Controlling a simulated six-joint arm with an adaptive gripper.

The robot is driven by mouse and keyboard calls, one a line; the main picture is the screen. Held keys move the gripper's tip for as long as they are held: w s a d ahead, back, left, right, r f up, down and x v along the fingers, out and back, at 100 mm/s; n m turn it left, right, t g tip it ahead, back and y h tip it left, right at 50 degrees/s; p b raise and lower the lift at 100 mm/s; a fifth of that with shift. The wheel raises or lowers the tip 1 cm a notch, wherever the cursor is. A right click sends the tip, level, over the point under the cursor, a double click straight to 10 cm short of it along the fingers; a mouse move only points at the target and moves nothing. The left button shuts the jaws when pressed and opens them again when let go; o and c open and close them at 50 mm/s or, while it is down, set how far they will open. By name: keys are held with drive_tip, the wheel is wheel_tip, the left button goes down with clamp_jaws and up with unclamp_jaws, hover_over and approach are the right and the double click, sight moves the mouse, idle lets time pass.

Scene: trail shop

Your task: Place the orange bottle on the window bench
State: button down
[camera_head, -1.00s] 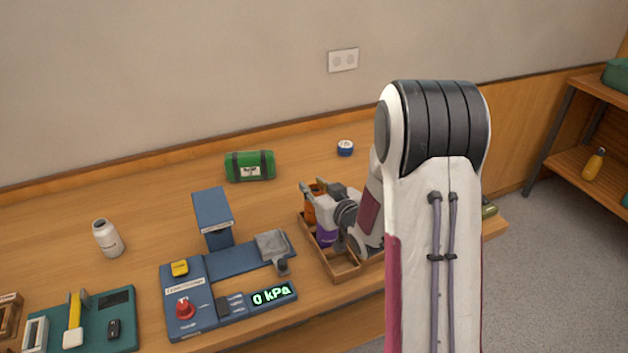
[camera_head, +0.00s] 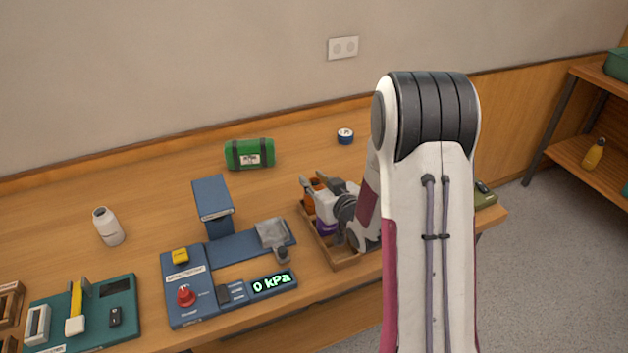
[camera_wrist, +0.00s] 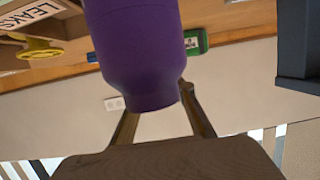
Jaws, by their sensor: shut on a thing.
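The orange bottle (camera_head: 309,204) stands in a small wooden tray (camera_head: 347,263) on the wooden table, partly covered by my gripper. My gripper (camera_head: 315,186) is around its upper part and shut on it. A purple bottle (camera_head: 325,227) is beside it in the tray, nearer the head camera. In the wrist view, the purple bottle (camera_wrist: 138,50) fills the upper middle, in front of my fingers, and hides their tips and the orange bottle. No window shows, and I cannot tell which surface is the window bench.
A blue pressure station (camera_head: 230,262) stands left of the tray. A white bottle (camera_head: 108,227), green roll (camera_head: 250,154) and blue tape roll (camera_head: 345,136) are on the table. A yellow bottle (camera_head: 594,155) stands on the right shelf (camera_head: 572,151). The table's back left is clear.

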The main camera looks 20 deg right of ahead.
drive_tip(key=shift+f, duration=0.15)
drive_tip(key=c, duration=1.6)
unclamp_jaws()
drive_tip(key=shift+f, duration=0.1)
drive_tip(key=shift+v, duration=3.75)
